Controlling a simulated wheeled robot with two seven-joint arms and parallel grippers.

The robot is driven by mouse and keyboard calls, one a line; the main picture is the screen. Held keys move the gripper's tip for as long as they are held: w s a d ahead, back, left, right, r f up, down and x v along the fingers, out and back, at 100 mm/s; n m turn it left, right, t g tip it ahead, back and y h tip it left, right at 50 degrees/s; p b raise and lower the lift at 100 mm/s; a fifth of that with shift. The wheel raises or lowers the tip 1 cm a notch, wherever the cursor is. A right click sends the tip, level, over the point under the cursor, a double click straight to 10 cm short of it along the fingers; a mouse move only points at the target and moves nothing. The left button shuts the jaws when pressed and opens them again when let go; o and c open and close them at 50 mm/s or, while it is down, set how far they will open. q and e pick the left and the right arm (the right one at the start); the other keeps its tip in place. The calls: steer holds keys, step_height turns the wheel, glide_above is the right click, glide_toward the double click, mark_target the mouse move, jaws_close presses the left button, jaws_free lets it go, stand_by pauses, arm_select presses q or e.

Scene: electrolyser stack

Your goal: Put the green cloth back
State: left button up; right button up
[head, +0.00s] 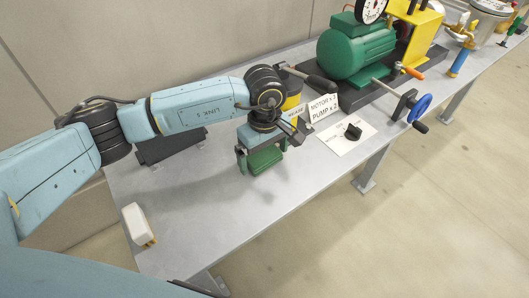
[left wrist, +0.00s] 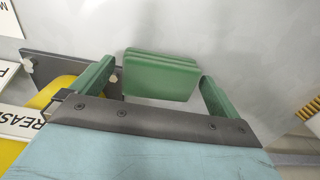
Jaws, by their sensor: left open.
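The green cloth (head: 265,161) is a folded, layered bundle below my left gripper in the head view. In the left wrist view the cloth (left wrist: 160,75) shows between the two green fingers, with a gap on each side. My left gripper (head: 262,158) points down over the table and is open around or just above the cloth; the exact height is hard to tell. It also shows in the left wrist view (left wrist: 157,72). The gripper body hides part of the cloth. My right gripper is not in view.
The grey table (head: 210,215) is clear in front. A yellow grease container (head: 293,97) stands close behind the gripper, by a white label sign (head: 323,107). A white block (head: 136,223) sits front left.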

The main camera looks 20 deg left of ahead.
mark_target(265, 155)
arm_select(q)
step_height(265, 155, up, 12)
steer(key=p, duration=0.2)
steer(key=shift+r, duration=0.15)
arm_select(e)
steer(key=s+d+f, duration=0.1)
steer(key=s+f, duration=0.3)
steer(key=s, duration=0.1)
